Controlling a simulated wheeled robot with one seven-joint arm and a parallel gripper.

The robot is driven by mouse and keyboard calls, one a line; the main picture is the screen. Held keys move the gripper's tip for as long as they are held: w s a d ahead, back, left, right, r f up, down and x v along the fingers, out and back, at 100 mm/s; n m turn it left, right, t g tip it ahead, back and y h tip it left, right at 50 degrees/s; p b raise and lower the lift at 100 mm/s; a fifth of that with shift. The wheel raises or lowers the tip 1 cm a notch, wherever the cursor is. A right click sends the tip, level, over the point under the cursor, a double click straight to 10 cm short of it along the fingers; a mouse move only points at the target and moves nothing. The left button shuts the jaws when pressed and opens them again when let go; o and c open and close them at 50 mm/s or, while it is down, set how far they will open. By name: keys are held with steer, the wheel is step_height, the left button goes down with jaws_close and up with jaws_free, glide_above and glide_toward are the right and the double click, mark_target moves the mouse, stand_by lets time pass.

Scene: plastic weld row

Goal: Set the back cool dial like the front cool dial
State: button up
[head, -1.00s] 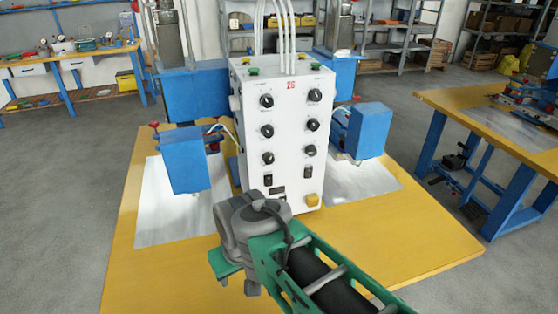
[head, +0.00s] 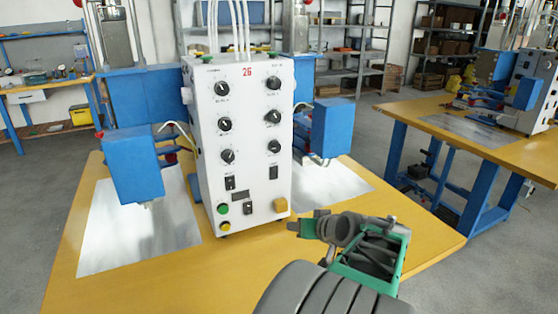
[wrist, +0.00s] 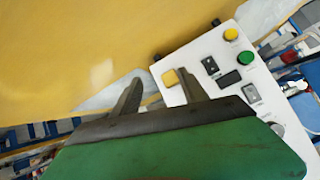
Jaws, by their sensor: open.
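The right column has a top dial (head: 273,83), a middle dial (head: 272,116) and a bottom dial (head: 274,147). The labels are too small to tell which are the cool dials, and exact pointer settings are unclear. My gripper (wrist: 160,76) is open and empty, near the box's lower part, apart from the dials.
Blue welding heads (head: 133,160) flank the box over metal sheets (head: 140,225). The yellow table (head: 70,290) is bare in front. Another bench (head: 420,115) stands at right.

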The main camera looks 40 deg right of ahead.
steer(key=w+r+n+t, duration=0.3)
steer(key=w+r+t, duration=0.2)
steer(key=r, duration=0.7)
steer(key=t+h, duration=0.2)
glide_toward(276, 149)
steer(key=shift+n, duration=0.4)
steer(key=p+x, duration=0.1)
steer(key=x, duration=0.7)
steer(key=shift+w+d, duration=0.15)
steer(key=shift+w, duration=0.05)
steer(key=shift+c, duration=0.3)
jaws_close()
